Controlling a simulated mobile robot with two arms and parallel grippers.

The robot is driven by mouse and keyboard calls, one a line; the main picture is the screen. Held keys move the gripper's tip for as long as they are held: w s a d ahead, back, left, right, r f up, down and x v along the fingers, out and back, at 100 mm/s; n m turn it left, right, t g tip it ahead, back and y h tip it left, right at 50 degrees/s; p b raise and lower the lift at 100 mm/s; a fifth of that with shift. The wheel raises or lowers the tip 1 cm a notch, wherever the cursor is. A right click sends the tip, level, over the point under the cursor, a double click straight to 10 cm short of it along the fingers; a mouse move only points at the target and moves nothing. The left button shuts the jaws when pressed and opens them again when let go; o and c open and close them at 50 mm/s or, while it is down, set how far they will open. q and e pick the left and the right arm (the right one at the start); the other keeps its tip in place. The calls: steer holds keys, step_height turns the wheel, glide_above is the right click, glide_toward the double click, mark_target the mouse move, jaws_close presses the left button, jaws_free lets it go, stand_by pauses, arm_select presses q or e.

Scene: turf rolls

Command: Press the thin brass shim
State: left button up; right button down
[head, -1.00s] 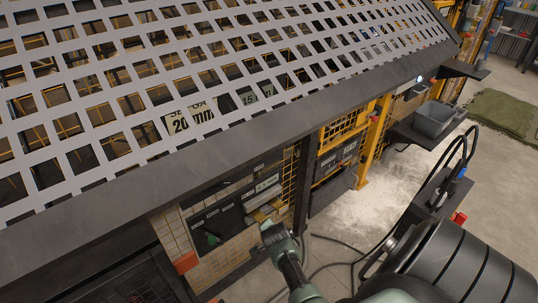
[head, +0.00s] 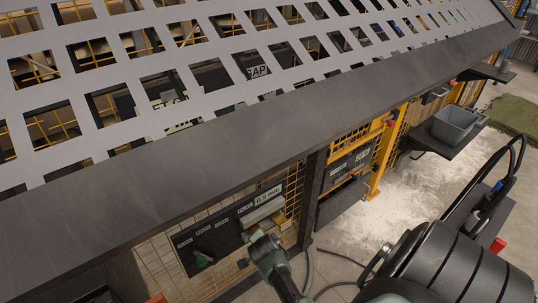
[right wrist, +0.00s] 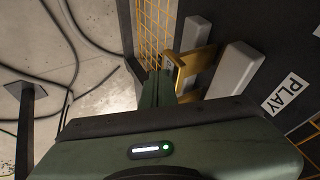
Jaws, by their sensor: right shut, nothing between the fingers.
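A brass-coloured piece (right wrist: 190,62) stands beside my right gripper's fingers in the right wrist view, between two pale grey blocks. I take it for the thin brass shim; whether the fingers touch it, I cannot tell. In the head view, pale and brass-coloured pieces (head: 264,210) sit at the right end of a dark labelled panel (head: 222,232). My right gripper (head: 256,241) is just below them, shut and empty. Its green fingers also show in the right wrist view (right wrist: 160,85). My left gripper is not in view.
A perforated sloping cover with a dark edge (head: 200,140) overhangs the panel. A green knob (head: 203,260) is on the panel's left. A yellow post (head: 385,165) and a shelf with a grey bin (head: 455,124) stand to the right. A PLAY label (right wrist: 287,94) is near the blocks.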

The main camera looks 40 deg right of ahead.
steer(key=w+b, duration=0.2)
steer(key=w, duration=0.2)
steer(key=shift+w+d, duration=0.1)
steer(key=shift+d, duration=0.1)
steer(key=shift+w+r, duration=0.1)
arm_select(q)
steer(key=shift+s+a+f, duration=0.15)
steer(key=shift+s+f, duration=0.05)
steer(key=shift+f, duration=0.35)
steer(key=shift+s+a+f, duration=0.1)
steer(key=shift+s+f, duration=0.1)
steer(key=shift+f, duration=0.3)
arm_select(e)
steer(key=shift+r, duration=0.1)
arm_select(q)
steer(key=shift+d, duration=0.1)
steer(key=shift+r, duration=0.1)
arm_select(e)
steer(key=shift+d, duration=0.1)
